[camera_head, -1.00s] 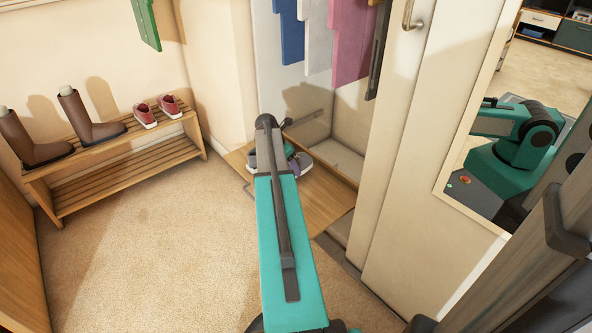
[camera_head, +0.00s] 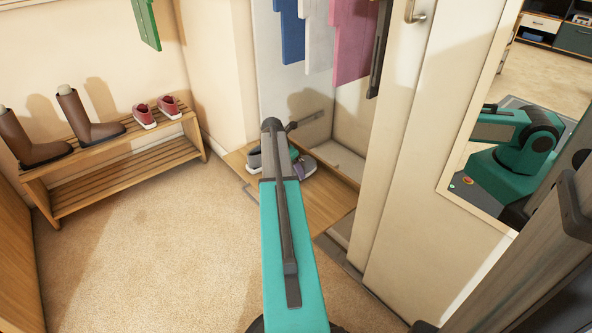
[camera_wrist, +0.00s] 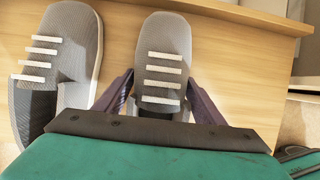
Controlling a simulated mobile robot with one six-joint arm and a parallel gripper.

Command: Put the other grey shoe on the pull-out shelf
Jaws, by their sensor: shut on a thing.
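The pull-out shelf (camera_head: 326,203) is a wooden board extended at the foot of the wardrobe; it also fills much of the wrist view (camera_wrist: 235,60). One grey shoe (camera_wrist: 72,48) with white laces stands on the left of the wrist view, and in the head view (camera_head: 254,160) it shows left of my arm. The other grey shoe (camera_wrist: 163,38) is beside it, toe pointing the same way, with a small gap. My gripper (camera_wrist: 159,92) is shut on this second shoe, one purple finger on each side. Its heel is hidden behind my gripper. It appears to rest on the shelf.
A slatted rack (camera_head: 130,170) with brown boots (camera_head: 88,122) and red shoes (camera_head: 145,117) stands at left. Clothes (camera_head: 318,35) hang above the shelf. The wardrobe door with a mirror (camera_head: 505,110) is close on the right. Carpet at front left is clear.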

